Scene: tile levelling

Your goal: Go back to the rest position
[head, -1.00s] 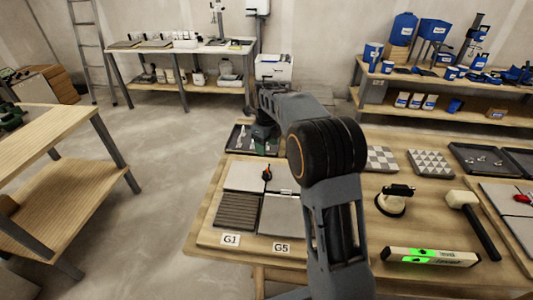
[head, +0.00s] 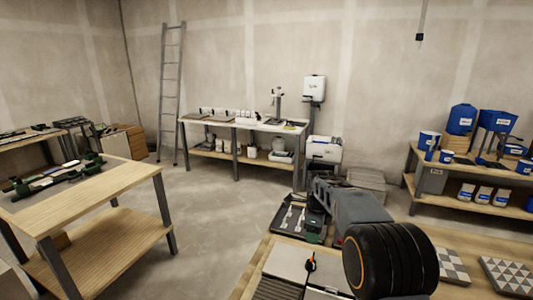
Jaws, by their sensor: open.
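My arm reaches away from me over the near workbench (head: 262,252), with its large dark joint at the lower right of the head view. My gripper (head: 316,222) is at the far end, small and dark, beside or over a dark tray (head: 283,222) at the bench's far left corner. It is open; I see nothing held in it. Its fingertips are hard to make out against the tray. Grey tiles (head: 287,262) lie nearer on the bench, with a red-and-black piece (head: 310,262) standing at their joint.
A wooden table (head: 85,190) with green-and-black tools stands at left. A white-topped bench (head: 240,124) and a ladder (head: 170,95) are by the back wall. Shelves with blue buckets (head: 460,120) are at right. Patterned tiles (head: 505,275) lie at lower right. Open floor (head: 205,210) lies between the tables.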

